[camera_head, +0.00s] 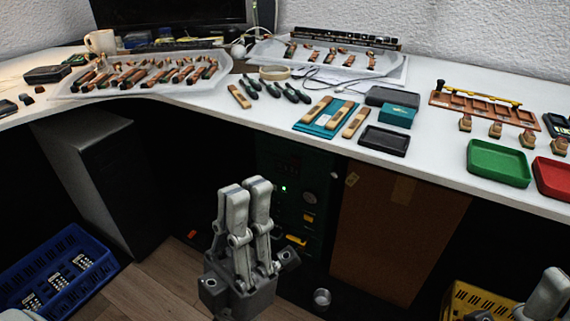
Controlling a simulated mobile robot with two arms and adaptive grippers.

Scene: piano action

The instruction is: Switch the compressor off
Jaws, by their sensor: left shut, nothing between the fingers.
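The compressor (318,180) is a dark green unit in the shadow under the worktop, near the middle of the view. A small green light (284,187) glows on its front. A round gauge (309,197) and yellow parts (308,217) show to the right of the light. I cannot tell which part is its switch. My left gripper (245,186) points up in front of the compressor, shut and empty, and hides its lower left part. My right gripper (548,290) is cut off at the lower right edge, so its jaws cannot be read.
The white worktop (240,120) above carries trays of piano parts, tools, and green and red trays. A brown panel (395,230) stands right of the compressor. A blue crate (65,270) is at lower left, a yellow crate (475,300) at lower right. Wooden floor shows between.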

